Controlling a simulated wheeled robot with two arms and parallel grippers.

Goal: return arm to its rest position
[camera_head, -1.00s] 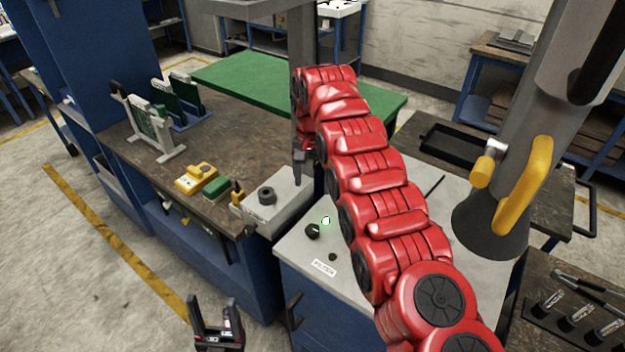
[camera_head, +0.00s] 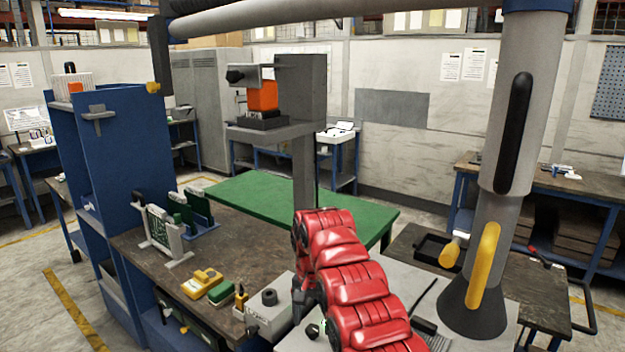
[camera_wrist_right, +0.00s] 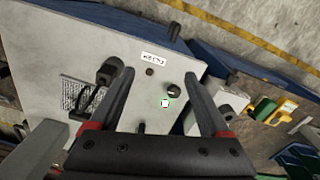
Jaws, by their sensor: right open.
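A grey jointed arm (camera_head: 515,160) hangs at the right of the head view, with a black slot, a yellow handle (camera_head: 483,265) and a flared dark hood (camera_head: 474,310) low over a grey worktop. A grey horizontal tube (camera_head: 330,14) runs across the top. My red right arm comes up from the bottom, left of the hood and apart from it. My right gripper (camera_head: 308,298) is mostly hidden there. In the right wrist view, my right gripper (camera_wrist_right: 158,76) is open and empty above a panel with a black knob (camera_wrist_right: 174,89) and a lit green-white button (camera_wrist_right: 165,102). My left gripper is out of view.
A brown bench (camera_head: 240,235) at the left holds a circuit-board rack (camera_head: 165,235) and a yellow box (camera_head: 201,283). A grey stand with an orange part (camera_head: 262,96) rises behind it. A black tray (camera_head: 432,250) lies left of the hood. A green table (camera_head: 350,207) stands behind.

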